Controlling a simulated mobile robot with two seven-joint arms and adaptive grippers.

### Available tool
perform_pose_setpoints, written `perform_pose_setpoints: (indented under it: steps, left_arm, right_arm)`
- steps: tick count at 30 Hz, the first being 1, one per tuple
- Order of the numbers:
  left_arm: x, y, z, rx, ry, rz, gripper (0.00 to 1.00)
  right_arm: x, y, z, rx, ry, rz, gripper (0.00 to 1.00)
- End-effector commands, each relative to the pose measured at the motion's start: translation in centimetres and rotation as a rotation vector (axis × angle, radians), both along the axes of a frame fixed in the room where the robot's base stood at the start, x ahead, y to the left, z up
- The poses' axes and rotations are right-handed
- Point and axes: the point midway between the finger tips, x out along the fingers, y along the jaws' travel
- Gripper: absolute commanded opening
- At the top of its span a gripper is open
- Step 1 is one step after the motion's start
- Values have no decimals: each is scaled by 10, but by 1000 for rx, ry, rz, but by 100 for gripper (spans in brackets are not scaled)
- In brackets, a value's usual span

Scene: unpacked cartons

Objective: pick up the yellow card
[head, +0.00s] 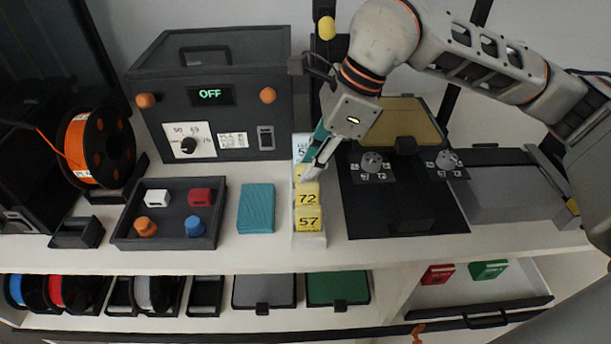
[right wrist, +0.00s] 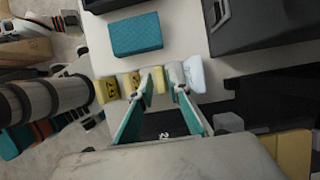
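Several cards stand in a row in a pale rack (head: 310,240). Two yellow cards in front read 72 (head: 307,193) and 57 (head: 308,218). Behind them, a further yellow card (right wrist: 158,81) is partly hidden by my right gripper in the head view. A whitish card (head: 300,146) stands at the back; it also shows in the right wrist view (right wrist: 194,75). My right gripper (head: 311,172) is down at the row. Its teal fingers with pale tips (right wrist: 162,83) are apart, on either side of the further yellow card; contact cannot be told. My left gripper is not in view.
A teal block (head: 256,208) lies left of the rack, beside a dark tray (head: 122,232) of small parts. A dark box reading OFF (head: 215,70) stands behind. A black plate with knobs (head: 365,215) is close on the right. The shelf's front edge is just before the rack.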

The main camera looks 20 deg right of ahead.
Motion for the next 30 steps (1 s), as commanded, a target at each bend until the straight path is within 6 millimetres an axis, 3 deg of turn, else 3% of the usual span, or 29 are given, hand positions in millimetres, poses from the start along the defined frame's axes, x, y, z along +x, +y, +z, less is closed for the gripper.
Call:
perform_pose_setpoints:
  steps: [4, 11, 13, 25, 30]
  left_arm:
    - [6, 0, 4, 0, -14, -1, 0]
    - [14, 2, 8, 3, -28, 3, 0]
    - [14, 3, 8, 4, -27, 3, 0]
    - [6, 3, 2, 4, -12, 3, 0]
    - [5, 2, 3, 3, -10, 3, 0]
  right_arm:
    - [2, 7, -18, 1, 2, 1, 17]
    - [2, 7, -18, 0, 0, 0, 17]
    - [2, 7, -18, 0, 0, 0, 0]
    - [2, 7, -17, 0, -1, 0, 0]
    - [3, 7, -7, -1, -3, -1, 0]
